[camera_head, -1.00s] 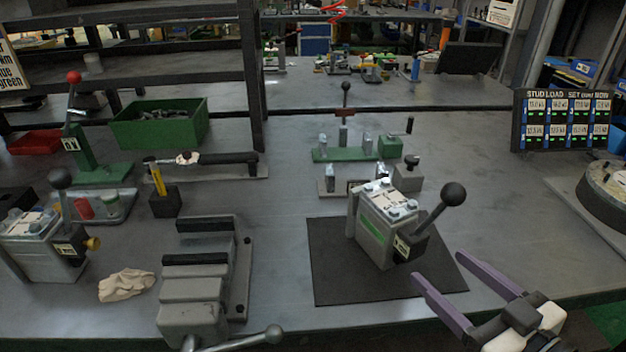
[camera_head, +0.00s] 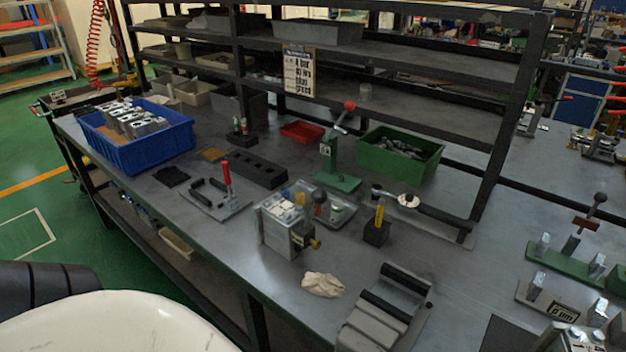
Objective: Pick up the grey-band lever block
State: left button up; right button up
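The top of another block (camera_head: 570,338) shows at the bottom right edge, mostly cut off. Neither of my grippers is in view.
A blue crate (camera_head: 150,152) with several grey blocks stands at the left end of the bench (camera_head: 215,262). A crumpled rag (camera_head: 322,285) and a vise (camera_head: 385,308) lie right of the block. A red-handled clamp (camera_head: 226,180) and a green bin (camera_head: 400,152) are behind.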

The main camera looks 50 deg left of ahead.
aim_at(287, 239)
jog(key=z, duration=0.6)
jog(key=k, duration=0.5)
jog(key=u, duration=1.8)
jog(key=i, duration=0.55)
jog(key=u, duration=0.1)
